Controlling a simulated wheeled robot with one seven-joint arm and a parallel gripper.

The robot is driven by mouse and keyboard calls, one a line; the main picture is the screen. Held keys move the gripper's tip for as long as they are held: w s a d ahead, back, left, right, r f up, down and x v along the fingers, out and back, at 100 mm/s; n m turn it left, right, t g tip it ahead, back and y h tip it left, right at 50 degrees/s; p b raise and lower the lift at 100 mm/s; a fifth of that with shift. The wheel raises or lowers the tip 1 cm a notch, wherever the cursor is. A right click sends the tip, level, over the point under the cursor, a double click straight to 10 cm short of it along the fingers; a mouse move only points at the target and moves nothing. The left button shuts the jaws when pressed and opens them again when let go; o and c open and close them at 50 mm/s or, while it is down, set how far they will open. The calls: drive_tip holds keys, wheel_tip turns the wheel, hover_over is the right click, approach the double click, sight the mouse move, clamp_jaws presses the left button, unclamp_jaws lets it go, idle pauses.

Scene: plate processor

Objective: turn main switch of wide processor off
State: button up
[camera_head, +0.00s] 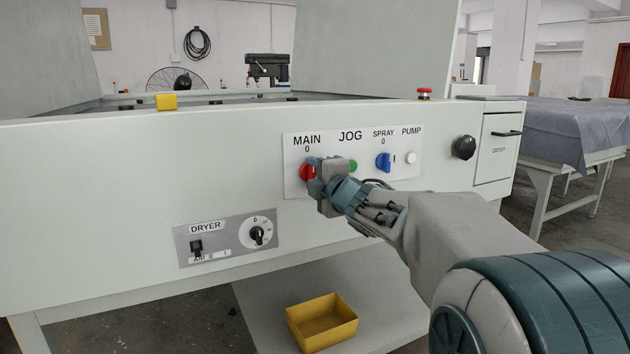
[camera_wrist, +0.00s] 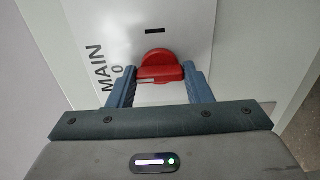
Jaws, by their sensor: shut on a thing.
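The MAIN switch is a red rotary knob (camera_head: 307,172) on the white control panel (camera_head: 296,143), under the word MAIN and a 0. My gripper (camera_head: 316,178) is at the knob and partly covers it in the head view. In the wrist view, the red knob (camera_wrist: 160,66) sits between the two blue fingers of my gripper (camera_wrist: 159,84). The fingers are shut on its raised grip. The grip lies crosswise in that view, with a pale line at its left part. The MAIN 0 lettering is to the left of the knob there.
Right of my gripper on the panel are a green JOG button (camera_head: 352,166), a blue SPRAY knob (camera_head: 384,162) and a white PUMP button (camera_head: 411,158). A black knob (camera_head: 463,148) sticks out farther right. The DRYER panel (camera_head: 226,238) is lower left. A yellow bin (camera_head: 322,322) is below.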

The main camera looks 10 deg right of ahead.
idle(0.4)
drive_tip(key=o, duration=1)
drive_tip(key=shift+p+v, duration=1.75)
drive_tip(key=shift+v, duration=5.15)
